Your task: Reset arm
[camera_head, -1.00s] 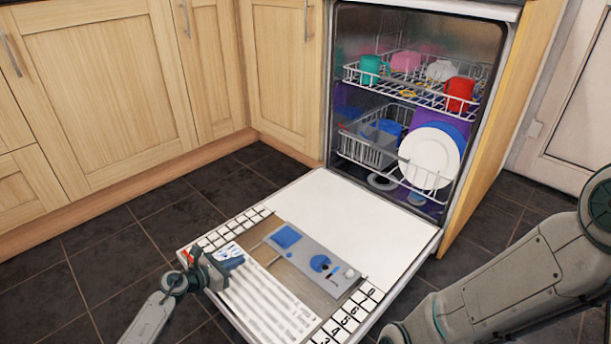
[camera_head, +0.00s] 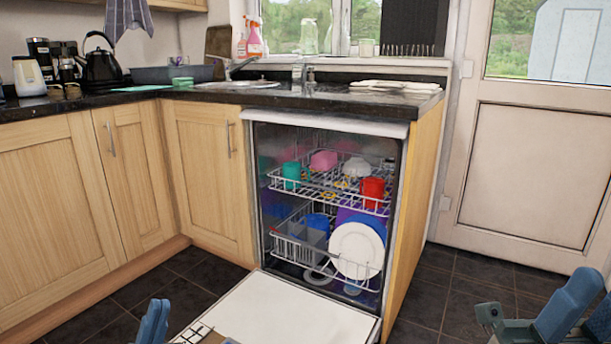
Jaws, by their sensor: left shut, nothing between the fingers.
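The tips of my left gripper (camera_head: 157,305) show at the bottom left edge, left of the open dishwasher door (camera_head: 305,305). Its blue fingers are together with nothing between them. The rest of that arm is below the picture. My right gripper (camera_head: 562,304) is at the bottom right, in front of the dark floor and right of the dishwasher. Its blue finger parts show, but its gap is unclear. I see no object held in it.
The dishwasher door lies lowered in front. The upper rack (camera_head: 325,190) holds cups, including a red cup (camera_head: 373,190); the lower rack holds a white plate (camera_head: 356,251). Wooden cabinets (camera_head: 55,215) stand left. Dark tiled floor (camera_head: 450,290) is clear at right.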

